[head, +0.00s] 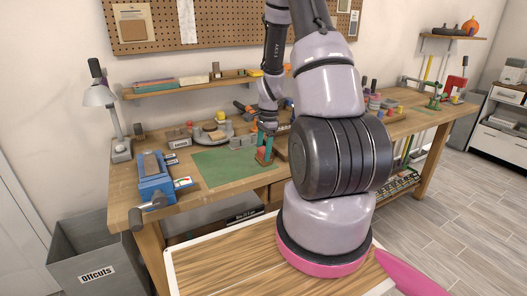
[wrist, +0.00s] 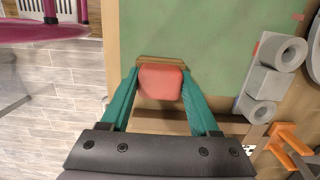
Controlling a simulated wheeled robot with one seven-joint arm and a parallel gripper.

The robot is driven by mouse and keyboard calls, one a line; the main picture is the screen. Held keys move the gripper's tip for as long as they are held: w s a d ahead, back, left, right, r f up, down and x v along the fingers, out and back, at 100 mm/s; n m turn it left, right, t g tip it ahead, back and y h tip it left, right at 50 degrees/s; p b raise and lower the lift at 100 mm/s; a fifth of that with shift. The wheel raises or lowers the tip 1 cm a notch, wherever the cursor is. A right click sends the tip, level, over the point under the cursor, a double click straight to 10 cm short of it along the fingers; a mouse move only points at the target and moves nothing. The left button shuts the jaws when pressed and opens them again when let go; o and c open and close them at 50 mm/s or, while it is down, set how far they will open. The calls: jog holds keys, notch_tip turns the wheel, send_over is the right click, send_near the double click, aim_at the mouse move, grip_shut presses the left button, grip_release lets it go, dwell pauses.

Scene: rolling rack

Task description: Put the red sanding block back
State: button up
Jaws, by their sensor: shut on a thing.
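The red sanding block (wrist: 160,84) is between the teal fingers of my gripper (wrist: 160,74) in the wrist view, with a tan wooden strip along its far side. My gripper is shut on it. Beyond the block lies the green mat (wrist: 190,30) on the workbench. In the head view, my gripper (head: 266,146) is at the right part of the green mat (head: 215,169), and a small red patch of the block (head: 263,160) shows at the fingertips. Whether the block touches the mat is hard to tell.
A blue vise (head: 155,180) and a lamp (head: 120,148) stand at the bench's left. A grey holder with round openings (wrist: 268,82) is right of the block in the wrist view. A wall shelf (head: 190,86) carries several small items. A grey offcuts bin (head: 95,250) stands below.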

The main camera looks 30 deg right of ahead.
jog(key=shift+f, duration=0.1)
jog(key=o, duration=1.4)
jog(key=shift+o, duration=0.2)
notch_tip(320, 180, up, 20)
jog(key=s+a+n+t, duration=0.1)
jog(key=s+a+n, duration=0.1)
jog(key=n, duration=0.1)
jog(key=s+a+r+n+t, duration=0.3)
jog(key=s+a+r+n, duration=0.2)
jog(key=s+r, duration=0.4)
jog(key=s+a+r+n+t, duration=0.3)
jog(key=s+a+r+n, duration=0.2)
jog(key=s+r, duration=0.3)
jog(key=shift+s+a+r+n+y, duration=0.3)
jog(key=shift+s+a+r, duration=0.05)
jog(key=shift+a, duration=0.35)
